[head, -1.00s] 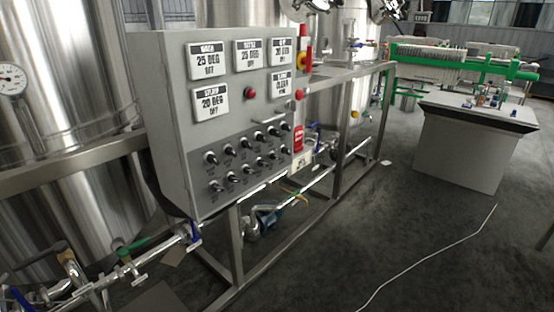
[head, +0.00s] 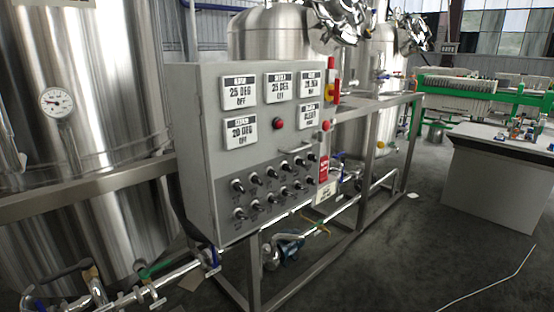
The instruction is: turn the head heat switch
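A grey control panel (head: 198,150) stands in the middle of the head view, mounted on a steel frame. Its lower half carries two rows of black rotary switches (head: 256,180). The labels by the switches are too small to read, so I cannot tell which one is the head heat switch. My gripper is not in view.
Steel tanks (head: 85,90) stand left of and behind the panel. Pipes with valves (head: 150,290) run low at the front left. The steel frame (head: 375,150) extends right. A grey bench (head: 490,185) stands at the right, with open dark floor (head: 400,260) between, crossed by a white cable (head: 500,283).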

